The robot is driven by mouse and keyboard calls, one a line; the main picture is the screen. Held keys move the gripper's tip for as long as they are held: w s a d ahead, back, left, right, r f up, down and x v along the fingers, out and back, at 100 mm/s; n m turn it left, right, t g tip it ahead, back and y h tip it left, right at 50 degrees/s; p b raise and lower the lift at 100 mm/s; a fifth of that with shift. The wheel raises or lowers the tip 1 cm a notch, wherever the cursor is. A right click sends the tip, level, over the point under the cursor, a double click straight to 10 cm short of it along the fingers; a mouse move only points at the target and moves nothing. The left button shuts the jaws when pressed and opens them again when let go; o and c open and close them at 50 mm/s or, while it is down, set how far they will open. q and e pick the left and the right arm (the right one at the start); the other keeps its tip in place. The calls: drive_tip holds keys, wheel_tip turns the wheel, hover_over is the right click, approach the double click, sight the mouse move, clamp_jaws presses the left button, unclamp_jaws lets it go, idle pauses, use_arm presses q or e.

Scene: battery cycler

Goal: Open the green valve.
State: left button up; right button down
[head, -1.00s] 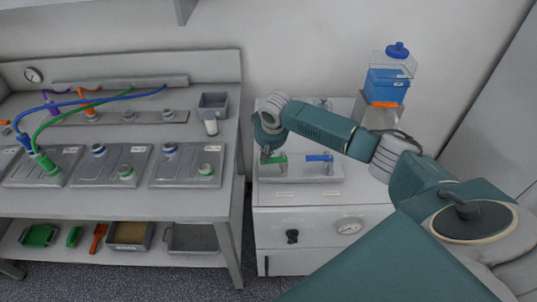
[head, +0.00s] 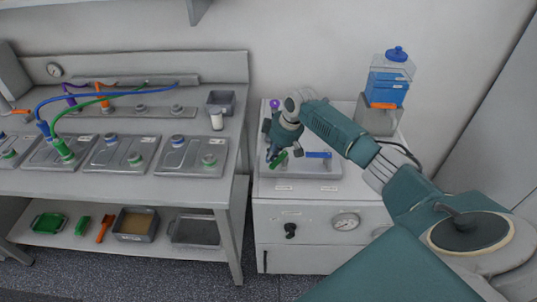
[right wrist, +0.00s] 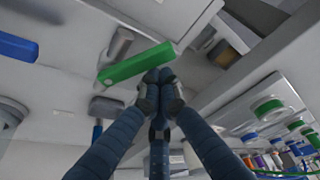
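The green valve handle (head: 280,159) is a short bar on a light plate on top of the white cabinet; in the head view it slants up to the right. In the right wrist view the green handle (right wrist: 135,65) lies slanted just beyond the fingertips. My right gripper (head: 272,152) is at the handle, left of its outer end. In the right wrist view its fingers (right wrist: 159,76) are together at the tips, against or very near the handle's edge, with nothing seen between them. The valve body is partly hidden. My left gripper is not in view.
A blue valve handle (head: 318,155) sits just right of the green one, close to my right gripper. A blue-filled tank (head: 388,88) stands behind on the right. The workbench (head: 190,200) with hoses and trays is to the left, across a narrow gap.

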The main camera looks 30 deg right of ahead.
sight(277, 164)
drive_tip(key=shift+s+d+f+n, duration=0.1)
drive_tip(key=shift+s+f+n, duration=0.05)
drive_tip(key=shift+s+n, duration=0.3)
drive_tip(key=shift+s+n+b, duration=0.1)
drive_tip(key=shift+n+b, duration=0.2)
drive_tip(key=shift+n, duration=0.15)
drive_tip(key=shift+s+n+g+y, duration=0.25)
drive_tip(key=shift+n+g+y, duration=0.05)
drive_tip(key=shift+n, duration=0.1)
drive_tip(key=shift+s+d+n+y, duration=0.3)
drive_tip(key=shift+s+n, duration=0.15)
drive_tip(key=shift+n, duration=0.55)
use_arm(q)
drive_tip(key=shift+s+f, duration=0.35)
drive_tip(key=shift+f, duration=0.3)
use_arm(e)
drive_tip(key=shift+s, duration=0.25)
drive_tip(key=shift+s+d, duration=0.1)
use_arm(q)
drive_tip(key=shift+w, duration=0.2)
